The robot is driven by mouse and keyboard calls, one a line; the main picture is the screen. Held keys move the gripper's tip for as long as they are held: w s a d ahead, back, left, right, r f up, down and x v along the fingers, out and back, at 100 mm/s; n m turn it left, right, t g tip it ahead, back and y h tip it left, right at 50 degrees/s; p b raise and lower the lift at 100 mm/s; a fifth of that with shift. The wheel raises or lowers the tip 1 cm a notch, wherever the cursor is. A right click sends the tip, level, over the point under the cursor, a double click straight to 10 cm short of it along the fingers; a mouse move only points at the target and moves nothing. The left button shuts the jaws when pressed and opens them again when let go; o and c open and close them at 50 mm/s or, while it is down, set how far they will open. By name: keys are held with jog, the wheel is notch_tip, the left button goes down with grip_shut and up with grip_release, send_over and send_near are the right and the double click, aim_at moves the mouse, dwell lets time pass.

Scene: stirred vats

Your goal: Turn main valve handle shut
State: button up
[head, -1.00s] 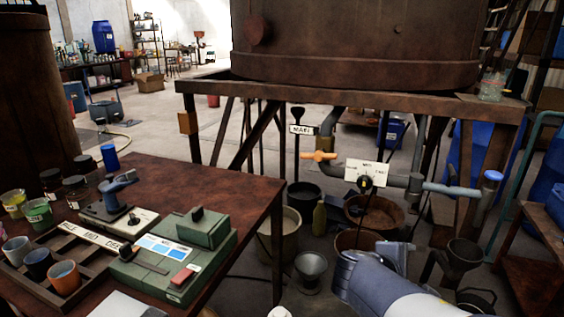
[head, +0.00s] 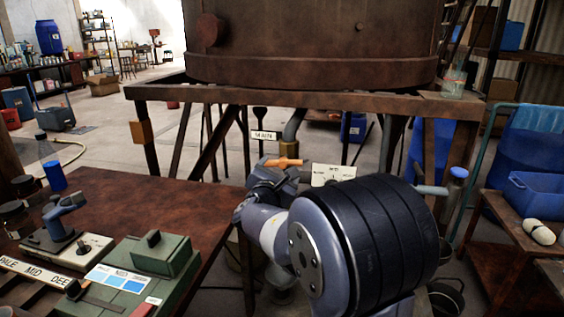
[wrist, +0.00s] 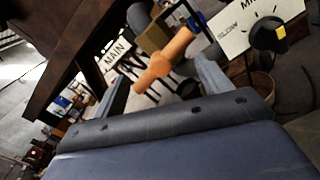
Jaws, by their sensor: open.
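The main valve handle (head: 283,161) is an orange bar on the grey pipework under the big vat, below a white MAIN sign (head: 263,135). In the wrist view the orange handle (wrist: 172,57) lies tilted, ahead of and between the two fingers of my gripper (wrist: 161,72). The gripper is open, one finger on each side. I cannot tell whether either finger touches the handle. The MAIN sign also shows in the wrist view (wrist: 115,50). In the head view my arm hides the fingers and the pipes below the handle.
A white dial plate (head: 333,174) is close to the right of the handle; its black knob (wrist: 268,36) shows in the wrist view. The vat frame beam (head: 300,97) runs above. A workbench (head: 130,200) with a green box (head: 160,262) stands at the left.

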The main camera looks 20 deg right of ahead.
aim_at(282, 165)
jog(key=x, duration=0.5)
jog(key=shift+w+d, duration=0.25)
jog(key=shift+w, duration=0.05)
jog(key=shift+c, duration=0.3)
